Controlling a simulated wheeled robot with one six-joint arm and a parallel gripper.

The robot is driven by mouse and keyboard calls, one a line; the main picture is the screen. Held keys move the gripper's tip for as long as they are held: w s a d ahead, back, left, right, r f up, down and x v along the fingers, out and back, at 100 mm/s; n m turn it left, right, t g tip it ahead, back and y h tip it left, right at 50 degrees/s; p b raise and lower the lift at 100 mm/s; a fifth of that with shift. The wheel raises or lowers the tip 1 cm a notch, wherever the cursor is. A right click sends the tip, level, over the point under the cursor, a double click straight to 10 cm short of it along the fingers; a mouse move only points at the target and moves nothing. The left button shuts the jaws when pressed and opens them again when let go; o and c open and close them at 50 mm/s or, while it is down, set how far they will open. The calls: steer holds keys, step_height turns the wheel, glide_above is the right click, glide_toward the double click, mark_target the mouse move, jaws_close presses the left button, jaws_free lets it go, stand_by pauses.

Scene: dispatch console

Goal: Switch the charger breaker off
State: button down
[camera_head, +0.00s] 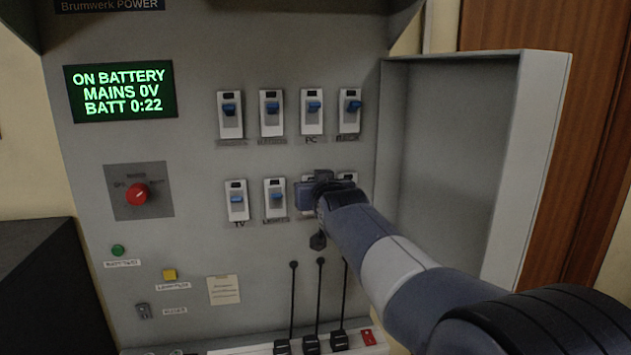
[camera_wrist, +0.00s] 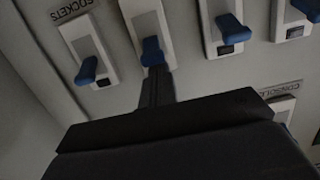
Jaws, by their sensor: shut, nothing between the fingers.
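The breakers are white plates with blue levers, set in two rows on the grey panel. No label reading charger is legible in either view. My gripper (camera_head: 308,194) is shut and empty at the right half of the lower row, hiding most of the third breaker there. In the wrist view, which looks upside down, its fingers (camera_wrist: 157,88) reach the blue lever (camera_wrist: 152,51) of the breaker beside the one labelled SOCKETS (camera_wrist: 87,70). I cannot tell whether they touch it. That breaker's label is hidden.
A screen (camera_head: 121,91) reads ON BATTERY, MAINS 0V, BATT 0:22. A red rotary knob (camera_head: 138,194) sits at left. An open cabinet door (camera_head: 455,165) stands at right.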

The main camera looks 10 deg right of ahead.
steer(key=shift+f+b, duration=0.2)
steer(key=shift+b, duration=0.35)
steer(key=shift+t+b, duration=0.3)
steer(key=shift+b, duration=0.6)
steer(key=shift+s+f+b, duration=0.1)
steer(key=shift+s+b, duration=0.05)
steer(key=shift+b, duration=1.05)
